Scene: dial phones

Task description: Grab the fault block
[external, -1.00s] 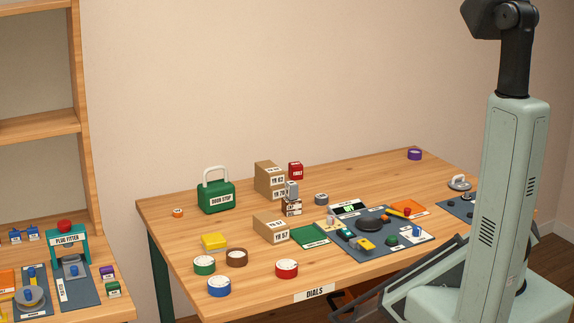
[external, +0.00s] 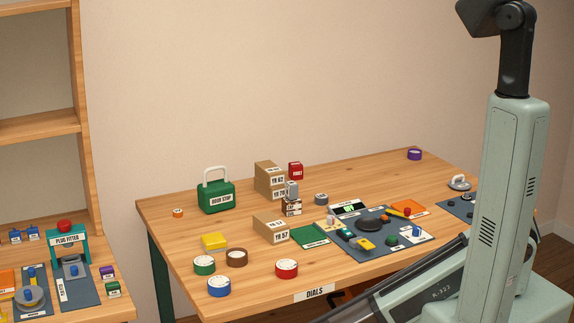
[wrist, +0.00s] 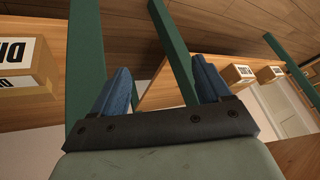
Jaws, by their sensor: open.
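A small red block (external: 295,170) with a white label that seems to read "FAULT" stands at the back of the dials table, behind and right of the stacked cardboard boxes. It is upright and its lower part is partly hidden. My gripper (wrist: 163,85) shows in the wrist view with its two blue fingers apart and nothing between them. The wrist view does not show the red block. In the external view the gripper's fingers cannot be made out; my arm reaches low past the table's front right edge.
Green table legs (wrist: 88,50) and wooden edges surround the gripper in the wrist view. The table's back right is mostly clear.

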